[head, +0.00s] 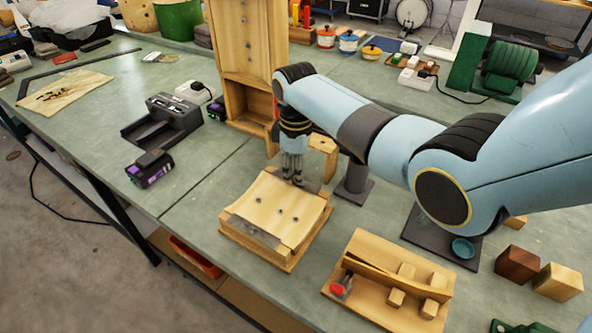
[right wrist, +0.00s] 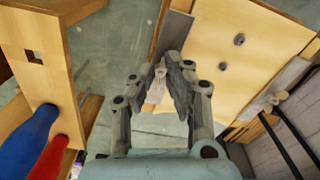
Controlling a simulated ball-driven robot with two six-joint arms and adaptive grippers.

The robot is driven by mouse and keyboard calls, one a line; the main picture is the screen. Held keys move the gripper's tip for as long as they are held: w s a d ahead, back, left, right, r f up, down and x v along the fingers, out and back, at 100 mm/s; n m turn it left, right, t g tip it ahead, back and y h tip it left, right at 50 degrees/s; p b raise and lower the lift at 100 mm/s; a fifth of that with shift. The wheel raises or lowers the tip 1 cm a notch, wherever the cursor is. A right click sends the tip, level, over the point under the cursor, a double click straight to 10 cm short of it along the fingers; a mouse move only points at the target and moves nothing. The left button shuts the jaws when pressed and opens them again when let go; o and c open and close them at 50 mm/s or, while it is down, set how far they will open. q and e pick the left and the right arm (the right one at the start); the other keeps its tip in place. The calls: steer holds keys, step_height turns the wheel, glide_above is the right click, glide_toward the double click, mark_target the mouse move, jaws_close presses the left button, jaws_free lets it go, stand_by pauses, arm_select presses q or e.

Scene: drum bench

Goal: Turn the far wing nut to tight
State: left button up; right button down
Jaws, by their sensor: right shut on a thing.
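A wooden press (head: 265,262) stands on the bench with a pale sheet (head: 272,197) across its top. In the right wrist view, the far wing nut (right wrist: 160,72) sits at the far metal bar (right wrist: 172,38), between my fingertips. My right gripper (head: 292,179) points down at the press's far edge and is shut on that nut; it also shows in the right wrist view (right wrist: 160,78). In the head view the gripper hides the nut. The near wing nut (right wrist: 272,102) shows by the near metal bar (head: 250,233), apart from the gripper. My left gripper is out of view.
A tall wooden cabinet (head: 245,45) stands behind the press. A wooden tray (head: 375,305) with blocks lies to the right. A black device (head: 150,168) and a dark holder (head: 165,118) lie to the left.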

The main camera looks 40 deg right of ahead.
steer(key=shift+s+a+f, duration=0.1)
steer(key=c, duration=1.3)
jaws_free()
steer(key=shift+c, duration=0.2)
step_height(320, 180, up, 12)
